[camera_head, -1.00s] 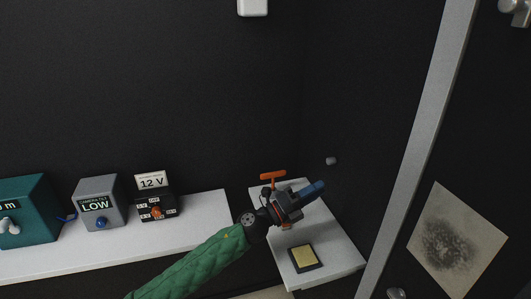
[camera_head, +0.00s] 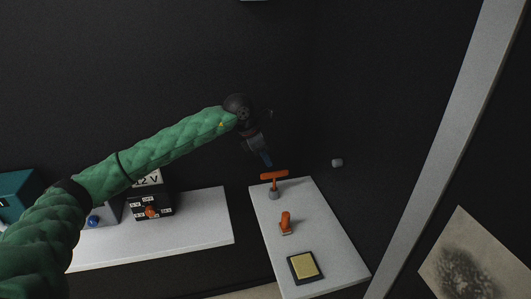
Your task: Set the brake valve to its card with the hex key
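An orange T-handled tool (camera_head: 274,175), which looks like the hex key, stands upright in a small grey holder (camera_head: 274,194) on the right white shelf. My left gripper (camera_head: 266,160) hangs just above and left of its handle, its blue fingers pointing down. I see a small gap between them and cannot tell how far the fingers are open. Nothing shows in the gripper. I cannot make out a brake valve or its card in this view. My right gripper is not in view.
The right shelf (camera_head: 336,251) also holds an orange-handled piece (camera_head: 286,222) and a yellow pad in a black frame (camera_head: 304,266). Left, a black box with an orange knob (camera_head: 152,212), a blue knob (camera_head: 93,221) and a teal box (camera_head: 14,190) stand partly behind my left arm.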

